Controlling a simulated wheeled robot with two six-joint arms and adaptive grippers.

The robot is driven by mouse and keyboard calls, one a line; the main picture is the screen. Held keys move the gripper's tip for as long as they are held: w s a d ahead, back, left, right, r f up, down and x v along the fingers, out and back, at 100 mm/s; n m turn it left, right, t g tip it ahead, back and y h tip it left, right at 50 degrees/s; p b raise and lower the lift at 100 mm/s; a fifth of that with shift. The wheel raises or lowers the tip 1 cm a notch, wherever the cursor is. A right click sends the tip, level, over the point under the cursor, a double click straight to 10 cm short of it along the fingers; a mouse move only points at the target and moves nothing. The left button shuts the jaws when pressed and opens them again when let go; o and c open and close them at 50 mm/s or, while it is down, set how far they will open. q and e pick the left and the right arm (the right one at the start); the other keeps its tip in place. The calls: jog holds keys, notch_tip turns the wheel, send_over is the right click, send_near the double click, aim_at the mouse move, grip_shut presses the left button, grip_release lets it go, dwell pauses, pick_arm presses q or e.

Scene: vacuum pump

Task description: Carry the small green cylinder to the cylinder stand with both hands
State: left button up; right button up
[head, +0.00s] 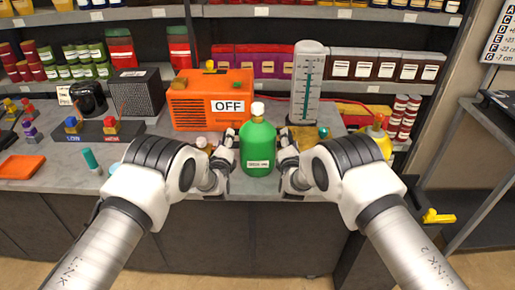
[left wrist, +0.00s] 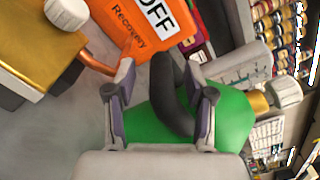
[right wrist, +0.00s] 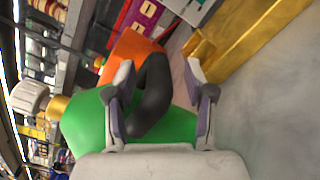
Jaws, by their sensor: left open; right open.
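The small green cylinder (head: 258,148) stands upright on the bench near its front edge, with a white cap and a label. My left gripper (head: 231,155) is beside its left side and my right gripper (head: 286,157) beside its right side. In the left wrist view a black curved handle on the green cylinder (left wrist: 230,120) lies between the open fingers (left wrist: 162,90). In the right wrist view a black handle on the green cylinder (right wrist: 85,130) likewise lies between the open fingers (right wrist: 160,85). I cannot tell for certain which object is the cylinder stand.
An orange recovery machine (head: 190,112) marked OFF stands behind and left. A tall grey gauge (head: 308,80) stands behind and right, with a gold-coloured block at its foot. Blue-and-red valves on a dark base sit left.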

pick_arm(q)
jog(key=shift+s+r, duration=0.1)
jog(key=c, duration=0.8)
pick_arm(e)
jog(key=shift+s+r, duration=0.1)
jog(key=shift+r, duration=0.05)
jog(key=c, duration=0.8)
pick_arm(q)
jog(key=shift+s, duration=0.1)
grip_shut()
pick_arm(e)
jog(key=shift+s, duration=0.1)
grip_shut()
